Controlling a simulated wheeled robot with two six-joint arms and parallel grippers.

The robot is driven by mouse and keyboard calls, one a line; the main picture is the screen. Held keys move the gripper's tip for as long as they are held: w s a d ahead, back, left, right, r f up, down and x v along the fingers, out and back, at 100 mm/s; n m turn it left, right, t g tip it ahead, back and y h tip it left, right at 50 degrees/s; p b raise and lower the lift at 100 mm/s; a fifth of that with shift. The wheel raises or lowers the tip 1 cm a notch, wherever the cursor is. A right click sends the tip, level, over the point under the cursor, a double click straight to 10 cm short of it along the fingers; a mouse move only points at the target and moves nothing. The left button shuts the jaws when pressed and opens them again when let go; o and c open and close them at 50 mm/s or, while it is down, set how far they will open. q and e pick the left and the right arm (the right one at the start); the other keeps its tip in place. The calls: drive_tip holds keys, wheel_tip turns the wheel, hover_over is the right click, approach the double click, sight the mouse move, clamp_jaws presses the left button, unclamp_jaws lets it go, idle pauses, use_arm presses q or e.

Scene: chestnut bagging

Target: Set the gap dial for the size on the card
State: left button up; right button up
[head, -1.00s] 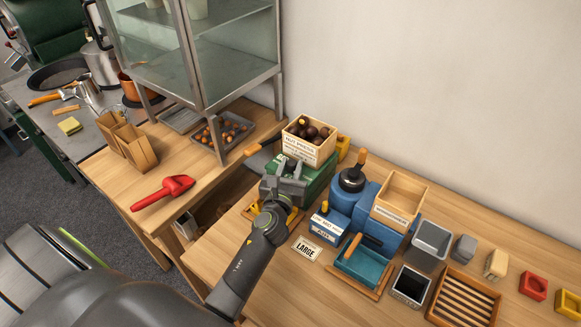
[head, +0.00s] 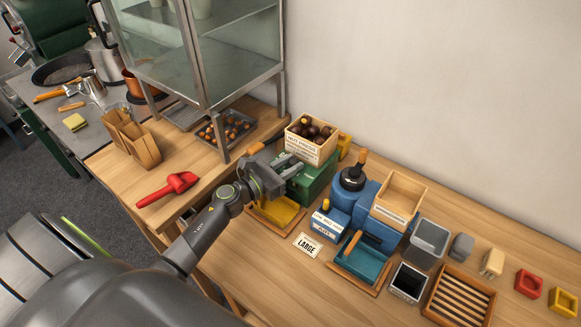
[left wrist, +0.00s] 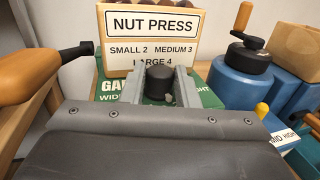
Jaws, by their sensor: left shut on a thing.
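The card (head: 308,245) on the table reads LARGE. The green nut press (head: 317,184) stands behind it, with a wooden box of dark nuts on top. The box's sign (left wrist: 150,40) reads SMALL 2, MEDIUM 3, LARGE 4. My left gripper (head: 288,166) is at the press top, and the left wrist view shows its grey fingers (left wrist: 160,92) on either side of the black gap dial knob (left wrist: 160,84), shut on it. The fingers and wrist hide most of the GAP lettering, and I cannot read the dial's setting. My right gripper is not in view.
A blue press (head: 355,200) with a crank stands just right of the green one. A yellow tray (head: 277,214) lies in front of the green press. An orange-handled lever (left wrist: 40,70) sticks out at left. A red scoop (head: 168,188) lies on the left table.

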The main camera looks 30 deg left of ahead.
use_arm(q)
drive_tip(key=shift+w+a+f+m+g+h+b, duration=0.1)
drive_tip(key=shift+m+g+h+b, duration=0.3)
drive_tip(key=shift+m+h+b, duration=0.35)
drive_tip(key=shift+a+f+m+g+h+b, duration=0.1)
drive_tip(key=shift+m+g+h+b, duration=0.35)
drive_tip(key=shift+h+b, duration=0.45)
drive_tip(key=shift+r+m+g+h+b, duration=0.2)
drive_tip(key=shift+m+g+h+b, duration=0.2)
drive_tip(key=shift+b, duration=0.25)
drive_tip(key=o, duration=1)
drive_tip(key=shift+c, duration=0.2)
